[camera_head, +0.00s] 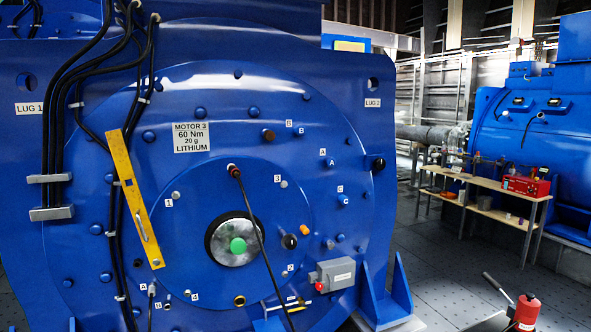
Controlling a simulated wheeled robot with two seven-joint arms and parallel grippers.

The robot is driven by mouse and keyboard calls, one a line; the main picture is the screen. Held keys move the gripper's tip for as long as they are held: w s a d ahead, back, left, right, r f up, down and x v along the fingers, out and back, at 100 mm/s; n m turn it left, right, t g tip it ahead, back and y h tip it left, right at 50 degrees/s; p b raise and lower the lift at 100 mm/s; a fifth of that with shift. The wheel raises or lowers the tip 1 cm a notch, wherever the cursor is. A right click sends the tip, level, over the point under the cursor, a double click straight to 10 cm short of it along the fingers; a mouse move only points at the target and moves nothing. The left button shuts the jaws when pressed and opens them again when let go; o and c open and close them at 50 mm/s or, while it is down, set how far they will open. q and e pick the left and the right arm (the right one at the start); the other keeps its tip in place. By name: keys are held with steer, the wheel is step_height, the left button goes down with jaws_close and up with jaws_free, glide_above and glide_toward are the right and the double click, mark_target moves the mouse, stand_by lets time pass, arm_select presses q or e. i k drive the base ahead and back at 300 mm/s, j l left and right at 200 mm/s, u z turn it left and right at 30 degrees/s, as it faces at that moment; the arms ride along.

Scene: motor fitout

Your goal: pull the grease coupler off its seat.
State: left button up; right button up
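A black hose (253,222) runs from the lower edge up across the motor face to a dark end fitting with a reddish band (235,172), which looks like the grease coupler. It sits against the blue motor end plate (205,235), above the round silver shaft end with a green centre (238,246). A pale tip shows at its upper left; the seat under it is too small to make out. Neither of my grippers is in view.
A yellow bar (134,200) with a handle slants across the left of the motor face, near black cables (72,95). A grey box (333,275) with a red button juts out lower right. A red canister (526,312) stands at bottom right. A wooden bench (483,181) holds a red toolbox (526,185).

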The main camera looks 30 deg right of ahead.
mark_target(234, 171)
steer(key=i+j+z, duration=0.55)
steer(key=j+z, duration=0.3)
steer(key=i+j+z, duration=0.15)
steer(key=j+z, duration=0.15)
steer(key=j, duration=0.15)
steer(key=i+j+z, duration=0.1)
steer(key=j+z, duration=0.15)
steer(key=j, duration=0.15)
